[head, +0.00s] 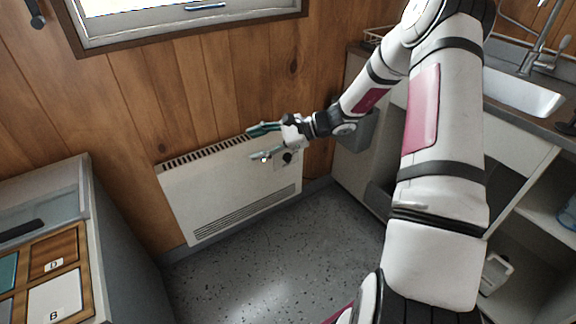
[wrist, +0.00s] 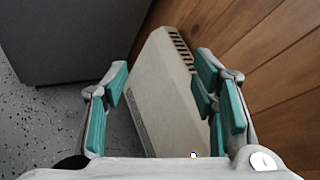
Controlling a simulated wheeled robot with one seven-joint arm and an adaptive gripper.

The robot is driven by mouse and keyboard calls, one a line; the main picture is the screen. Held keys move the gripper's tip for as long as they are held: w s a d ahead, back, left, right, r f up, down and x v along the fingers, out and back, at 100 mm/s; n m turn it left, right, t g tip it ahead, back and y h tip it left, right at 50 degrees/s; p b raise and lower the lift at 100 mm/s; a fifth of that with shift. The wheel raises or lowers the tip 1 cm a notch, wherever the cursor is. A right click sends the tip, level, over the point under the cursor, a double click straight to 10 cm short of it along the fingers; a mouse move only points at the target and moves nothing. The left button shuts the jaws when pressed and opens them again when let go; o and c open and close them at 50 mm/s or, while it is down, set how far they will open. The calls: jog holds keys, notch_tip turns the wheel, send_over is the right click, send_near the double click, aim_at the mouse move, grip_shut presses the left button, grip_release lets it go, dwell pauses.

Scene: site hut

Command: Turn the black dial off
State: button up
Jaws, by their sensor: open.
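The black dial (head: 287,158) is a small dark knob on the upper right part of the white wall heater (head: 225,190). My gripper (head: 252,143) is open in front of the heater's top, fingers pointing left. The dial shows just below the gripper's base, close to the lower finger; I cannot tell whether they touch. In the wrist view my gripper (wrist: 162,82) has its teal-padded fingers spread, with the heater (wrist: 160,90) between and beyond them. I cannot make out the dial there, nor its setting in either view.
Wood panelling (head: 225,75) backs the heater. A grey cabinet (head: 125,235) with lettered tiles on top stands at the left. A sink counter (head: 515,115) with open shelves is at the right. The speckled floor (head: 270,265) before the heater is clear.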

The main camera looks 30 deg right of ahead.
jog(key=w+d+f+m+t+h+b, duration=0.2)
jog(key=d+f+m+t, duration=0.25)
jog(key=d+f, duration=0.3)
jog(key=w+d+f+m+t+h+b, duration=0.1)
jog(key=w+d+f+m+t+b, duration=0.2)
jog(key=d+f+m, duration=0.4)
jog(key=m+t+h+b, duration=0.3)
jog(key=m+h, duration=0.3)
jog(key=m, duration=0.1)
send_near(289, 159)
jog(key=w+b, duration=0.1)
jog(key=w, duration=0.1)
jog(key=w+b, duration=0.3)
jog(key=w, duration=0.2)
jog(key=shift+a+r, duration=0.15)
jog(key=shift+a, duration=0.2)
jog(key=shift+w+r+b, duration=0.1)
jog(key=shift+w+b, duration=0.3)
jog(key=shift+w, duration=0.3)
jog(key=shift+c, duration=0.4)
jog(key=c, duration=1.1)
